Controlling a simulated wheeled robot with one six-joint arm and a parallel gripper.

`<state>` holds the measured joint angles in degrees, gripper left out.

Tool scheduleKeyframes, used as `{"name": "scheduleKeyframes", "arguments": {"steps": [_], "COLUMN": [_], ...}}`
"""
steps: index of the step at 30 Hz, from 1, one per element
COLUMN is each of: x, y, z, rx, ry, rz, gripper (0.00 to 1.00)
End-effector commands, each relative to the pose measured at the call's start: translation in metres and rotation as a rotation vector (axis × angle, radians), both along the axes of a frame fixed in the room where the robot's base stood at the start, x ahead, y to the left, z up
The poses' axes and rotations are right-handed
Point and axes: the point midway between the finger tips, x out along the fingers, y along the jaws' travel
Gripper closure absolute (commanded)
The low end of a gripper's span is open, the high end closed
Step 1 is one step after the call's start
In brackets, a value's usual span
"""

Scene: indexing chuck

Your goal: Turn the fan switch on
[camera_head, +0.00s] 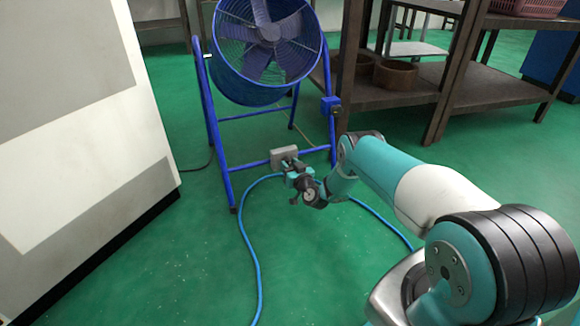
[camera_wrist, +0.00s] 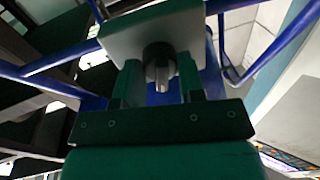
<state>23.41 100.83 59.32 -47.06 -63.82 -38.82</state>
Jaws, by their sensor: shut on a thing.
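The blue drum fan (camera_head: 265,50) stands on a blue tubular frame in the head view. A grey switch box (camera_head: 284,155) is fixed to the frame's lower crossbar. In the wrist view the grey box (camera_wrist: 122,42) fills the upper middle, with a dark round knob (camera_wrist: 160,62) on its face. My gripper (camera_head: 290,168) is at the front of the box in the head view. In the wrist view my gripper (camera_wrist: 159,78) has one finger on each side of the knob, shut on it. The fingers partly hide the box face.
A blue cable (camera_head: 252,250) runs over the green floor around my gripper. A white cabinet (camera_head: 80,130) stands at the left. Dark metal shelving (camera_head: 470,90) stands at the right, behind my arm. Open floor (camera_head: 180,270) lies in front of the fan.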

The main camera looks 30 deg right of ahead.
Motion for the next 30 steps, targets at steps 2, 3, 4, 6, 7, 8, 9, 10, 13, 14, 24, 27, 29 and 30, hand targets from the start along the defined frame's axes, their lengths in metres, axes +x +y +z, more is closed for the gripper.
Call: {"name": "scheduleKeyframes", "arguments": {"steps": [2, 3, 4, 6, 7, 8, 9, 10, 13, 14, 24, 27, 29, 30], "x": [-0.0007, -0.0008, -0.0008, -0.0008, -0.0008, -0.0008, -0.0008, -0.0008, -0.0009, -0.0009, -0.0008, -0.0008, -0.0008, -0.0008], "y": [0.0002, 0.0003, 0.0003, 0.0003, 0.0003, 0.0003, 0.0004, 0.0004, 0.0008, 0.0008, 0.0014, 0.0015, 0.0015, 0.0015], "z": [-0.0021, -0.0023, -0.0025, -0.0027, -0.0028, -0.0028, -0.003, -0.0031, -0.0035, -0.0036, -0.0037, -0.0036, -0.0035, -0.0034], "rx": [0.069, 0.106, 0.134, 0.2, 0.228, 0.257, 0.294, 0.322, 0.413, 0.44, 0.686, 0.733, 0.755, 0.769], "ry": [-0.008, -0.015, -0.02, -0.031, -0.036, -0.041, -0.047, -0.051, -0.066, -0.07, -0.111, -0.12, -0.123, -0.126], "rz": [0.0, 0.0, 0.0, -0.001, 0.0, -0.001, 0.0, -0.001, 0.0, 0.0, -0.001, 0.0, -0.001, 0.0], "gripper": [0.88, 0.88, 0.88, 0.88, 0.88, 0.88, 0.88, 0.88, 0.88, 0.88, 0.88, 0.88, 0.88, 0.88]}}
